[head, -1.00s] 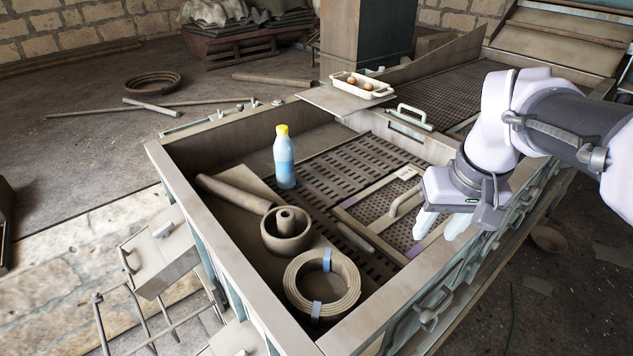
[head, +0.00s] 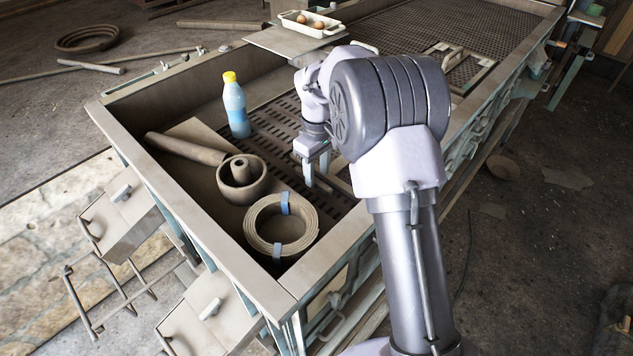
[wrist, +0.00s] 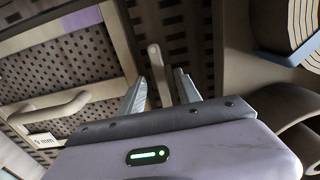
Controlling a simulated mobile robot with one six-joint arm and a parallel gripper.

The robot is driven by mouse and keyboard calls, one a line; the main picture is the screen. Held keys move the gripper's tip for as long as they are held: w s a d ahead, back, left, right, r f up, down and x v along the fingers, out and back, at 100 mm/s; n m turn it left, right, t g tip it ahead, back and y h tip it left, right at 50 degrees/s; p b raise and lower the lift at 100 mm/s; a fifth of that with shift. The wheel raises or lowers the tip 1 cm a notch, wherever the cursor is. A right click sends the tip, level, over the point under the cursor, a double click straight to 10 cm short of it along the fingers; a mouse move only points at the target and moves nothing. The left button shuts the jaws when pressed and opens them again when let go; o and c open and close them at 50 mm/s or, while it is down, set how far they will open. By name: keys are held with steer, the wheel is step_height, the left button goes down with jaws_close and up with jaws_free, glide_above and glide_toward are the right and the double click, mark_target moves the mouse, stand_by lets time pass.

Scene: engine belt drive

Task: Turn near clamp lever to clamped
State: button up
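A grey bar with a rounded end, which looks like the near clamp lever (wrist: 157,72), lies beside the framed panel (wrist: 112,40) in the wrist view. In the head view, my arm and gripper largely hide this spot, and I cannot tell whether the lever is clamped. My gripper (head: 316,172) points down inside the bed, right of the bottle. In the wrist view, its two fingers (wrist: 161,82) are apart, with the lever showing in the gap between them. I see no clear contact. The panel's curved handle (wrist: 50,108) and a "9 mm" label are at left.
A blue bottle with a yellow cap (head: 236,108), a round hub (head: 243,190) and a coiled belt roll (head: 252,232) stand left of my gripper in the bed. A bed wall (head: 335,240) runs along the front. A tray with eggs (head: 290,25) sits behind.

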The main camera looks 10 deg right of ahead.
step_height(320, 180, down, 2)
steer(key=shift+f, duration=0.1)
jaws_close()
